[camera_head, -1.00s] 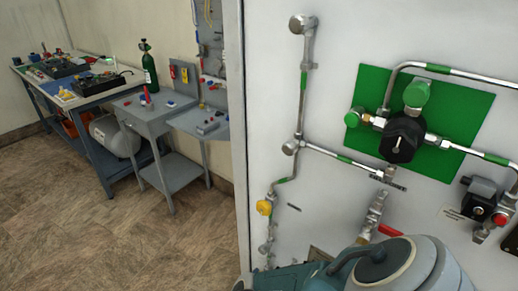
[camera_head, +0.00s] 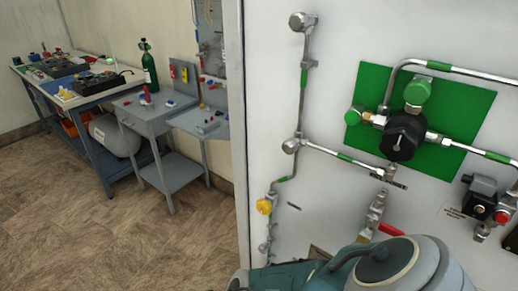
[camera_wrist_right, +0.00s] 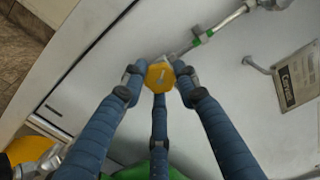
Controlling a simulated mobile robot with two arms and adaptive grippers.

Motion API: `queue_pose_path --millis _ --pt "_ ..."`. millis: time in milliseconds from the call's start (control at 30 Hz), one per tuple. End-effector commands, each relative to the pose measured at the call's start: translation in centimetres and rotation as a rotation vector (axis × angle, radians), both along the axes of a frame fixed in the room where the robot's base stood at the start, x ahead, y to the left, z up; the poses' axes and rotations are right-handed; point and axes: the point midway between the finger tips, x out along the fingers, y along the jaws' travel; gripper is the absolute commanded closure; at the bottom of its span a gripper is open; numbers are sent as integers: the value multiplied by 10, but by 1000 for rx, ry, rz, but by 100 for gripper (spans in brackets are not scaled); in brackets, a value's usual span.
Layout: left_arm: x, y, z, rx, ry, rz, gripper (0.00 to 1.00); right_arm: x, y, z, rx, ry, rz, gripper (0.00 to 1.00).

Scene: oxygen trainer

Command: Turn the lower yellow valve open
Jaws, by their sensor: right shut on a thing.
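In the right wrist view, the three dark blue fingers of my right gripper (camera_wrist_right: 158,88) are closed around a yellow valve knob (camera_wrist_right: 160,77). The fingertips press its sides, and its face shows a light mark. In the head view, one yellow valve (camera_head: 264,207) sits on the thin pipe run near the panel's left edge, with no finger on it. My right arm covers the lower part of the panel there, and the right gripper itself is hidden or out of frame. My left gripper is in neither view.
A second yellow round part (camera_wrist_right: 35,160) is cut off at the lower left of the wrist view. A metal sign plate (camera_wrist_right: 297,76) is to the right. The head view shows a green plate (camera_head: 468,110) with a black regulator (camera_head: 402,138). A red handle (camera_head: 391,230) stands near my arm.

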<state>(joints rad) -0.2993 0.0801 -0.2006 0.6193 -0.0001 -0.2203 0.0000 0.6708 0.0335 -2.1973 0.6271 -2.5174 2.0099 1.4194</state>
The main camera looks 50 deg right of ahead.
Motion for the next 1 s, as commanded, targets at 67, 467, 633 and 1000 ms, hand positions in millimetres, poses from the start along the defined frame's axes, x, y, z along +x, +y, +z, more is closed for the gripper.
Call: queue_pose_path --millis 67,467,633,1000 --pt "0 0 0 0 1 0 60 1 -2 1 -3 -2 0 96" --pt "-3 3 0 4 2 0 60 0 1 0 -1 -2 1 51" --pt "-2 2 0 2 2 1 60 -1 19 0 1 -2 3 51" --pt "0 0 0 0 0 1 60 -6 68 0 -2 -3 0 51"
